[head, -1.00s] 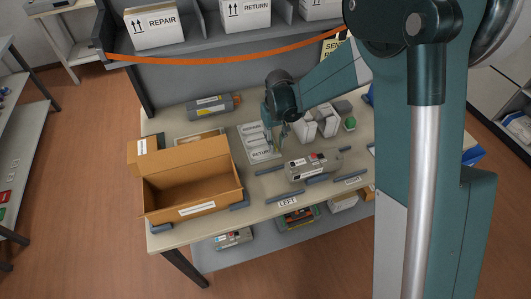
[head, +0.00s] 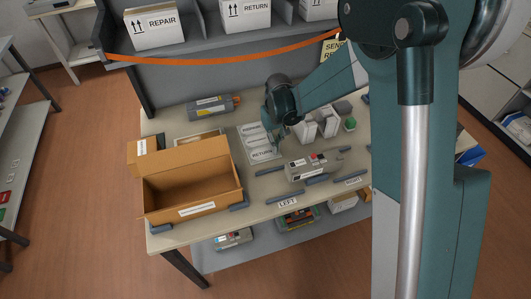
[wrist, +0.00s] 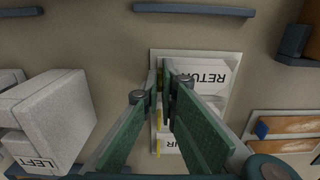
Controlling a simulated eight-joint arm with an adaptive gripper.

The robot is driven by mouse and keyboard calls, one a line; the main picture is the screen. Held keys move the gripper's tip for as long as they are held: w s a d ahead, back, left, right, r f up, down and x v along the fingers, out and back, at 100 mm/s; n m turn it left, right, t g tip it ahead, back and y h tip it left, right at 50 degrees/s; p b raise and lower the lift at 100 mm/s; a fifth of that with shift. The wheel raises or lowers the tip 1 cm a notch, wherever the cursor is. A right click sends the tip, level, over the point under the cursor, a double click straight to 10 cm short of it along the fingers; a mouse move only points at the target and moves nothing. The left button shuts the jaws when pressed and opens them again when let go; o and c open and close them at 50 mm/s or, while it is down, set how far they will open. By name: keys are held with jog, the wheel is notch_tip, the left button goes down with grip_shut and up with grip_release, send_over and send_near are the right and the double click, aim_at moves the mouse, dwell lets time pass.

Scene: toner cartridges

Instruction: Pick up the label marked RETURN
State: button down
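A pale label sheet (head: 251,128) lies on the table and carries several white labels in a column. The label marked RETURN (head: 262,154) is at its near end in the head view. In the wrist view the RETURN label (wrist: 210,76) shows just right of the fingertips, its lettering upside down. My gripper (wrist: 163,78) points down at this label's left edge. The fingertips are close together, with a narrow gap and something yellow-green between them. I cannot tell whether they press on it. In the head view the wrist partly hides the fingers.
An open cardboard box (head: 190,188) stands left of the sheet. A grey cartridge (head: 306,168) lies between dark rails to the right. White blocks (head: 318,124) stand right of my gripper. Another cartridge (head: 212,104) lies at the back. An orange strap (head: 230,56) crosses behind the table.

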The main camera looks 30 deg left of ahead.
jog(key=shift+r, duration=0.2)
notch_tip(320, 180, up, 10)
jog(key=shift+f+p, duration=0.2)
jog(key=shift+p, duration=0.25)
dwell(0.4)
